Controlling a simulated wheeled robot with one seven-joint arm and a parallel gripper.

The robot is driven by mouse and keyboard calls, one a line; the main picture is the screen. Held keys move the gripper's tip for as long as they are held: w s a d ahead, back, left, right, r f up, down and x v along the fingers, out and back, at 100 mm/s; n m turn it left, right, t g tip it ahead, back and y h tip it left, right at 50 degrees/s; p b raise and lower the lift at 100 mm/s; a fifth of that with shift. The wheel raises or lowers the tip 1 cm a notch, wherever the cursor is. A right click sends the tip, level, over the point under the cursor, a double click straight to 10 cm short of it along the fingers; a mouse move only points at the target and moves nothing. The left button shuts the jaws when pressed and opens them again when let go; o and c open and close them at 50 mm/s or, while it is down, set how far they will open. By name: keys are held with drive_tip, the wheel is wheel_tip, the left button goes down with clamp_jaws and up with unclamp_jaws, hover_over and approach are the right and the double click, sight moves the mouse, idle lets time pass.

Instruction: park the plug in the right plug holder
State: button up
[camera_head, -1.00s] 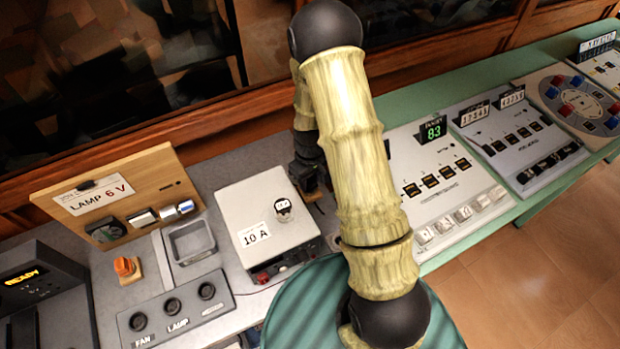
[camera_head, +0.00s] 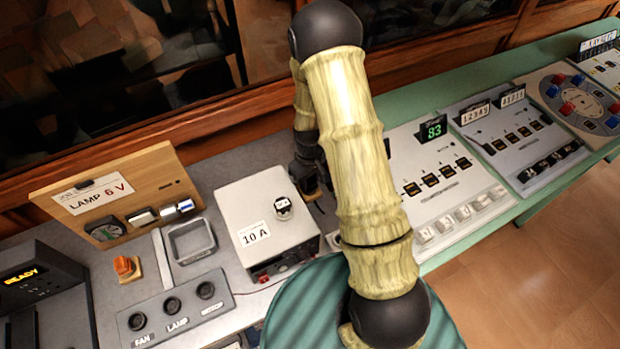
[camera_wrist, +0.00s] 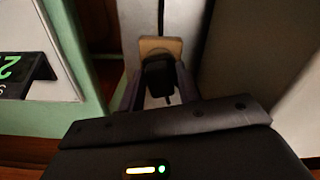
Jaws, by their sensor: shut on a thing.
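My gripper (camera_wrist: 158,92) is shut on a small black plug (camera_wrist: 158,76), which shows between the dark fingers in the wrist view. A tan block (camera_wrist: 160,45) is right behind the plug there; I cannot tell whether the plug touches it or sits in it. In the head view my gripper (camera_head: 306,178) is at the back of the bench, just right of the grey 10 A box, and my arm partly hides it. The plug cannot be made out in that view. I cannot tell which of the plug holders the tan block is.
The 10 A box (camera_head: 262,222) stands close left of my gripper. A grey tray (camera_head: 192,241), a socket strip (camera_head: 177,309) and a wooden LAMP 6 V board (camera_head: 122,200) lie farther left. A sloped panel with a green display (camera_head: 433,128) is to the right.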

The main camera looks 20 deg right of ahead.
drive_tip(key=shift+f, duration=0.25)
idle(0.4)
drive_tip(key=o, duration=1.5)
drive_tip(key=shift+o, duration=0.2)
drive_tip(key=shift+r+p, duration=2.45)
drive_tip(key=shift+r, duration=1.05)
